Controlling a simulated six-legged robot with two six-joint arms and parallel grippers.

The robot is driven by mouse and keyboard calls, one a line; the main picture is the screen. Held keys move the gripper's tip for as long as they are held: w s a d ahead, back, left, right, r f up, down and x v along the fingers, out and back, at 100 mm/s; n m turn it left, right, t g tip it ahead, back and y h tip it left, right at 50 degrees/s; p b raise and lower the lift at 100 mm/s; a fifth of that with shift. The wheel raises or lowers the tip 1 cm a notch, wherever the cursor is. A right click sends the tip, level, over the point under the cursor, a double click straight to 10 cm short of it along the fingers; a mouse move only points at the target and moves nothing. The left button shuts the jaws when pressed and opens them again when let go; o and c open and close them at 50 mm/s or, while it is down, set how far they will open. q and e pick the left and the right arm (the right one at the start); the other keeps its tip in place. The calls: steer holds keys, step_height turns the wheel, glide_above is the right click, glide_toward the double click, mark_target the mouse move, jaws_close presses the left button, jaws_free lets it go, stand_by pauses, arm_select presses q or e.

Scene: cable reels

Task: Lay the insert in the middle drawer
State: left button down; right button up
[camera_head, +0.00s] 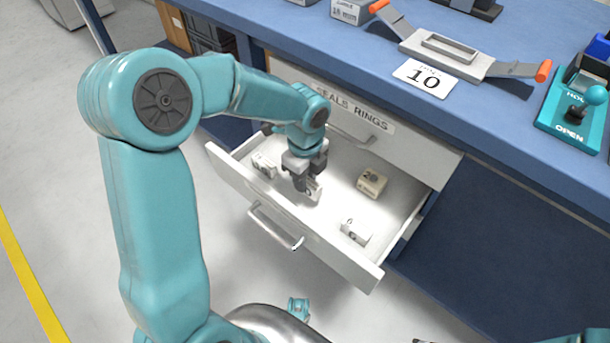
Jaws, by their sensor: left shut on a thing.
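An open white drawer (231,177) sits below a shut drawer front labelled "SEALS RINGS" (352,107). My left gripper (308,187) reaches down into the open drawer, shut on a small pale insert (315,191) with a dark mark. The fingers hide part of the insert. It is low, near the drawer floor; I cannot tell whether it touches. Other small blocks lie in the drawer: a white one (264,165) at the left, a beige one marked 20 (371,183) at the right, and a white one marked 6 (355,232) near the front. My right gripper is not in view.
The blue worktop (480,129) above holds a card marked 10 (425,77), a grey holder (447,52) with orange-tipped arms and a teal lever device (575,115). The drawer's handle (276,228) juts out in front. Bare drawer floor shows between the blocks.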

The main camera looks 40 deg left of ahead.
arm_select(q)
steer(key=shift+f+b, duration=0.5)
steer(key=shift+f, duration=0.45)
steer(key=shift+f+b, duration=0.8)
steer(key=shift+f, duration=0.4)
steer(key=c, duration=0.8)
jaws_free()
steer(key=shift+r, duration=0.1)
